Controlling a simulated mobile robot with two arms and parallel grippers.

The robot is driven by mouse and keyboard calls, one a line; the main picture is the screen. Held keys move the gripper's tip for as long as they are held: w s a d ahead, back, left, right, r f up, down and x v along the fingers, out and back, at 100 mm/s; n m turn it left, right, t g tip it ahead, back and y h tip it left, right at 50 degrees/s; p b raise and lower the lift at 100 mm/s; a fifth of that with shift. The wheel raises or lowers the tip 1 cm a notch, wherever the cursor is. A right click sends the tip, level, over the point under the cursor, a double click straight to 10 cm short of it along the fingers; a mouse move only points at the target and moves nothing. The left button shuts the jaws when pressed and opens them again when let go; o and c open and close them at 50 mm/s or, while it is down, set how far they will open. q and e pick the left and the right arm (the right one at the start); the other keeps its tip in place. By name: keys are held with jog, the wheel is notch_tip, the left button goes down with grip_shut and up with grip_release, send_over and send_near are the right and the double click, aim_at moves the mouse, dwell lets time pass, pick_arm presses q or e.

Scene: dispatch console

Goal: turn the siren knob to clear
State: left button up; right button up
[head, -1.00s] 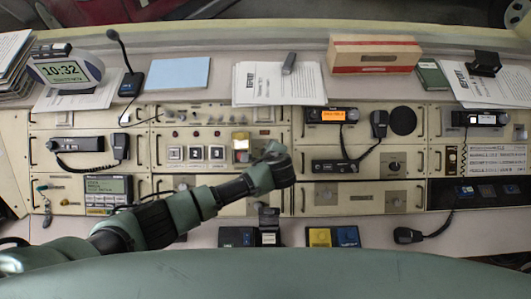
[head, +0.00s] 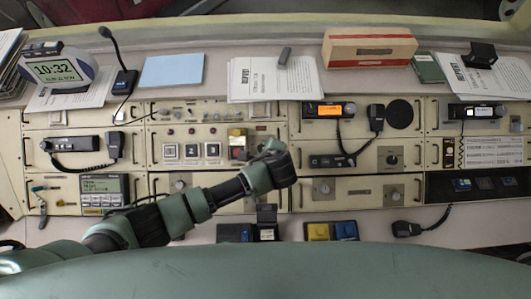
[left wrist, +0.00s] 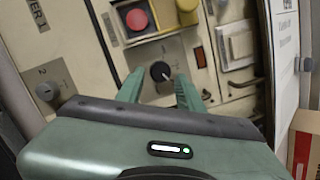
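A black round knob (left wrist: 160,71) with a pale pointer mark sits on a grey plate in the left wrist view. It lies between and just beyond the fingertips of my left gripper (left wrist: 160,88), which is open. I cannot see contact on either side. I cannot read any label by this knob. In the head view my left gripper (head: 274,150) is over the middle of the console and its hand hides the knob. My right gripper is not in view.
Another knob (left wrist: 46,90) is at the left of the wrist view, and a white rocker switch (left wrist: 237,45) at the right.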

pick_arm(q)
jog(key=v, duration=0.4)
jog(key=shift+s+r, duration=0.25)
jog(key=shift+r, duration=0.05)
